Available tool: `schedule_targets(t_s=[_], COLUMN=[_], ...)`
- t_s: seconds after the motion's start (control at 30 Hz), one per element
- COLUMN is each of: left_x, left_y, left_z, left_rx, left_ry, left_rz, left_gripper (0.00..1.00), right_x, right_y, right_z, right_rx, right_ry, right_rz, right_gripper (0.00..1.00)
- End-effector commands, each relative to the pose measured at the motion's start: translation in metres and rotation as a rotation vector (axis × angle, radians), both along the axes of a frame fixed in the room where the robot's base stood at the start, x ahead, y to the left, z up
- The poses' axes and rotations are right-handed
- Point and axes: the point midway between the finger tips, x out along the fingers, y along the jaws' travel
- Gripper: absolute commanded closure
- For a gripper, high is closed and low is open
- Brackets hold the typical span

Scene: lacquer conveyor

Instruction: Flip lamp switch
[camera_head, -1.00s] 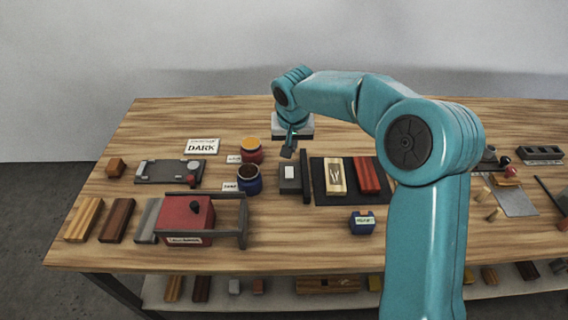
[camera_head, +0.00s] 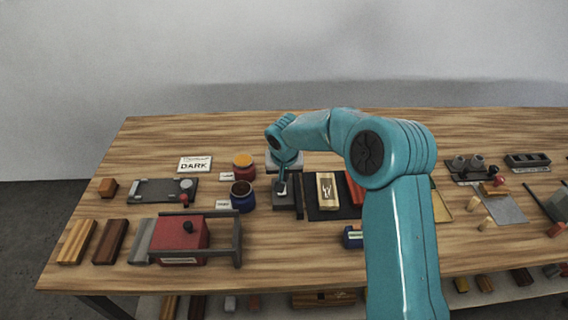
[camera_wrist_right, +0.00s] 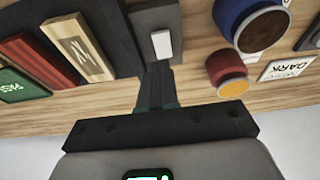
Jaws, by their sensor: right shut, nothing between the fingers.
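The lamp switch is a dark grey box (camera_head: 285,201) at mid-table, left of the black mat. Its pale rocker (camera_wrist_right: 161,43) shows clearly in the right wrist view. My right gripper (camera_head: 280,184) points down at the switch box, with its fingers together and nothing between them. In the right wrist view the closed fingertips (camera_wrist_right: 156,72) are close to the rocker's end of the box. I cannot tell whether they touch it. My left gripper is not in view.
A blue jar (camera_head: 242,197) and a red jar with orange contents (camera_head: 244,167) stand left of the switch. The black mat (camera_head: 325,211) on the right bears a pale carved block (camera_head: 327,190) and a red block (camera_head: 355,189). A red box (camera_head: 181,242) stands front left.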

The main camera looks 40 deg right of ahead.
Motion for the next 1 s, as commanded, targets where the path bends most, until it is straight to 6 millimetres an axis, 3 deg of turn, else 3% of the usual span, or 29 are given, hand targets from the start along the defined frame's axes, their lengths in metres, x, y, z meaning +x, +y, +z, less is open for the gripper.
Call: schedule_targets(t_s=[0.2, 0.4, 1.0], left_x=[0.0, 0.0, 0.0], left_y=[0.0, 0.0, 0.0], left_z=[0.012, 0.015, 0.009], left_rx=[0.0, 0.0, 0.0], left_ry=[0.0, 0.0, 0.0], left_rz=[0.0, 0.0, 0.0], left_gripper=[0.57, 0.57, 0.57], right_x=[0.004, 0.004, 0.004], right_y=[-0.002, -0.002, -0.002], right_z=[-0.036, -0.051, -0.054], right_rx=[0.002, 0.0, 0.0], right_ry=[0.003, 0.0, -0.001], right_rz=[0.0, 0.0, 0.0], right_gripper=[1.0, 1.0, 1.0])
